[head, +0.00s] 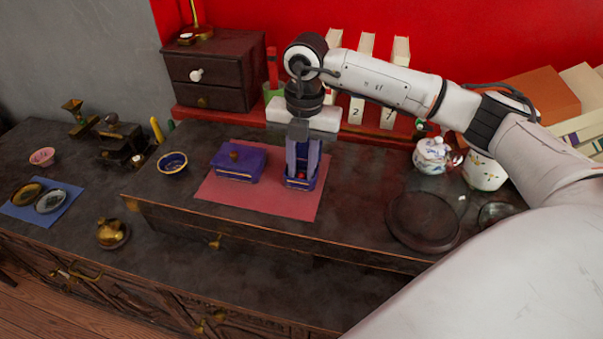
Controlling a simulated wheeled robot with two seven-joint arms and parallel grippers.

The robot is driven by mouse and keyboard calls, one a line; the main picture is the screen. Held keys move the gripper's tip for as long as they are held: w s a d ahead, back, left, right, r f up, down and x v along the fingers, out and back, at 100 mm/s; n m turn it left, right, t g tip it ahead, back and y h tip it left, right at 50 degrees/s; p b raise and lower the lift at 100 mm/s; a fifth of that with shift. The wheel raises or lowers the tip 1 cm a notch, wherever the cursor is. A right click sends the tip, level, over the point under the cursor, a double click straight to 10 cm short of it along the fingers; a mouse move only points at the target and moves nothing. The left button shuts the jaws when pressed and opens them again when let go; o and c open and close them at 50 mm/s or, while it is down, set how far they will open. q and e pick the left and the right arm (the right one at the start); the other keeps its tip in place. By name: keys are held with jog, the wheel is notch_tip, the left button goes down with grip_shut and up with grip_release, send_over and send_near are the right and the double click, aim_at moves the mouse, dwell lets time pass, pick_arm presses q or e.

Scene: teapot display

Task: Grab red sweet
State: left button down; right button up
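My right gripper (302,170) points down over a small open blue box (301,184) on the red mat (265,205). Its two fingers are apart, with a gap between them, and their tips reach to or into the box. A small red sweet (301,175) shows low between the fingertips, inside the box. I cannot tell whether the fingers touch it. A purple-blue lid or box with a brown knob (236,162) sits to the left on the same mat. My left gripper is not in view.
A blue bowl (173,162) stands left of the mat. A round dark tray (422,221), a white teapot (432,155) and a glass dish (495,214) stand to the right. A small drawer cabinet (216,70) and upright books (366,46) are behind.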

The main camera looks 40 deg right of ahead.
jog(key=shift+f, duration=0.35)
grip_shut()
jog(key=shift+r, duration=0.15)
